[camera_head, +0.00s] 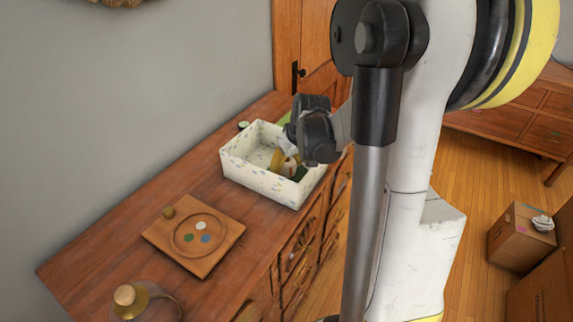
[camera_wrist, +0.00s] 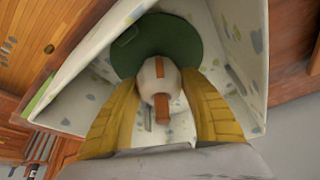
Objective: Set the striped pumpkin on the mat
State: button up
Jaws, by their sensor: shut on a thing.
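The striped pumpkin (camera_wrist: 150,72), cream with orange stripes and a brown stem, is between the yellow fingers of my gripper (camera_wrist: 160,100) in the wrist view. My gripper is shut on it, inside the speckled white box. A dark green round thing (camera_wrist: 185,38) lies in the box beyond the pumpkin. A light green flat patch (camera_head: 284,118) shows behind the box's far corner, mostly hidden; I cannot tell whether it is the mat.
The white box (camera_head: 262,186) has raised walls around my gripper. A corked glass jar (camera_head: 124,295) stands at the front.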

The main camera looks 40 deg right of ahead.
jog(key=shift+f+b, duration=0.55)
jog(key=shift+f, duration=0.1)
jog(key=o, duration=1.4)
jog(key=shift+c, duration=1.2)
jog(key=shift+r, duration=0.1)
jog(key=shift+r+p, duration=5)
jog(key=shift+r, duration=1.5)
